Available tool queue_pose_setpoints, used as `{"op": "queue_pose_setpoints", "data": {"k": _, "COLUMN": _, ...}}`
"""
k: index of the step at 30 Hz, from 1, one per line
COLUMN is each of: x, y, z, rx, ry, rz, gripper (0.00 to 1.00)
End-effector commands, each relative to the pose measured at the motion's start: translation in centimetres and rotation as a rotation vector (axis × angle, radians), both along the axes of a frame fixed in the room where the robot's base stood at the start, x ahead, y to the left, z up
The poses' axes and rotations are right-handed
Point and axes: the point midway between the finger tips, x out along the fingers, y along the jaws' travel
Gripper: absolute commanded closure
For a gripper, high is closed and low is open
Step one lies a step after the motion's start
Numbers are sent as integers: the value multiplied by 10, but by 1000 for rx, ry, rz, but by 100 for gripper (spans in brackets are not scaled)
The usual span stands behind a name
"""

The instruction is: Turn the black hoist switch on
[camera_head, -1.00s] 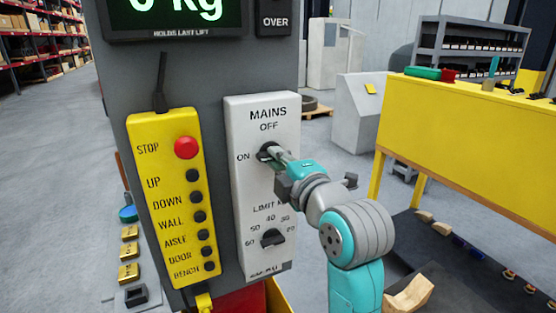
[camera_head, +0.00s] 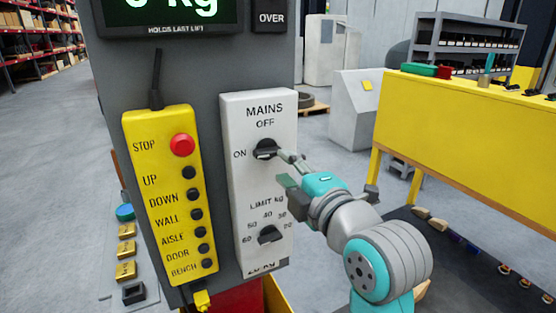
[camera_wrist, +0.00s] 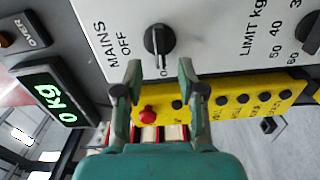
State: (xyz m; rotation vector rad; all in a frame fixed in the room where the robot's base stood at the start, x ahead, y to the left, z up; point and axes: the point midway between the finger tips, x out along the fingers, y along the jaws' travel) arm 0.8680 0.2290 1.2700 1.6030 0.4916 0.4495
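The black hoist switch (camera_head: 266,150) is the MAINS knob on the white panel (camera_head: 243,190), with OFF printed above it and ON to its left. Its handle lies level, in line with ON. In the wrist view the knob (camera_wrist: 158,40) shows ahead of the fingers, its handle lying toward the partly hidden ON label. My gripper (camera_head: 284,168) is just to the right of and in front of the knob, apart from it.
Below is the LIMIT kg knob (camera_head: 270,235). To the left hangs a yellow pendant (camera_head: 160,200) with a red STOP button (camera_head: 182,145) and several black buttons. A display (camera_head: 170,12) reading 0 kg is above. A yellow bench (camera_head: 450,130) stands at right.

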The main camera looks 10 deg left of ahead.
Motion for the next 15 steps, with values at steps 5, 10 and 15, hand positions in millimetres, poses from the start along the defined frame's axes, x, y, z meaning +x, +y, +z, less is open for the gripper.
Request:
{"op": "queue_pose_setpoints", "data": {"k": 5, "x": -28, "y": -19, "z": 0, "rx": 0, "ry": -1, "rz": -1, "gripper": 60}}
{"op": "queue_pose_setpoints", "data": {"k": 10, "x": -44, "y": -31, "z": -1, "rx": -1, "ry": 1, "rz": -2, "gripper": 60}}
{"op": "queue_pose_setpoints", "data": {"k": 15, "x": -51, "y": -35, "z": -1, "rx": -1, "ry": 1, "rz": 0, "gripper": 60}}
